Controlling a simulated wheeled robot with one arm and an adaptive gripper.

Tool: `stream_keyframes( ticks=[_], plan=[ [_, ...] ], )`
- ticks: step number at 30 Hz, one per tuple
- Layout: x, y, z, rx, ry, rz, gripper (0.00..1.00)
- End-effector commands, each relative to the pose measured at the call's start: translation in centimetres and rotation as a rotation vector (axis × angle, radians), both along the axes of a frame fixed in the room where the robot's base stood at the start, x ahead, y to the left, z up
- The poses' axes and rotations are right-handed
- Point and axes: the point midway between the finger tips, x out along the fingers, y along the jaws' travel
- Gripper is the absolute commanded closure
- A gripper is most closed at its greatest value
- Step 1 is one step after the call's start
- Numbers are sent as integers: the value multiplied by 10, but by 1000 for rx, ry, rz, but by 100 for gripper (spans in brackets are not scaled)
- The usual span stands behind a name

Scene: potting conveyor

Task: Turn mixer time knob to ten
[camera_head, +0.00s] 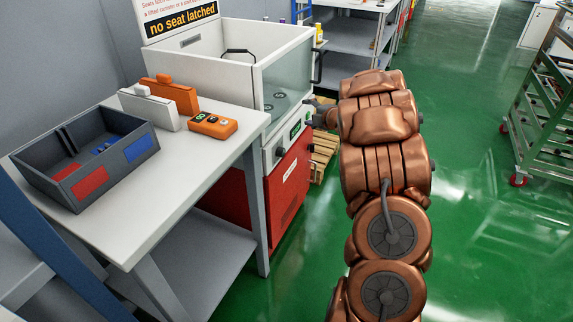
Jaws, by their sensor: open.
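The mixer (232,42) is a white cabinet with a clear-fronted chamber on a red lower body. Its narrow front control panel (287,142) carries a small greenish display (295,131) and a dark round knob (278,151) at the left. The panel's right end is close to my gripper and partly hard to see. Knob markings and the pointer setting are too small to read. My gripper (316,110) is a small dark shape at the panel's right end, mostly hidden by my copper arm. It is open; I cannot tell whether it touches anything.
A white table (190,190) at left holds a dark bin (84,170) with red and blue labels, white and orange cases, and an orange handheld device (212,125). A wooden pallet (322,150) lies beside the mixer. A green cart (545,120) stands right; green floor between is clear.

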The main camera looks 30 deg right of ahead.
Motion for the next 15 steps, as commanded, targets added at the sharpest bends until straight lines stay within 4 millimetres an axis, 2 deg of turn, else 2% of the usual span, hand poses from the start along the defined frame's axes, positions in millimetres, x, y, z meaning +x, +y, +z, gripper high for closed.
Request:
stream_keyframes(
  ticks=[1, 7, 12, 15],
  plan=[
    [-3, -1, -31, 0, -15, 55, 38],
    [-21, 19, -92, 0, -136, 314, 38],
    [-47, 38, -124, 25, -247, 476, 38],
    [-58, 45, -131, 34, -296, 534, 38]
  ],
)
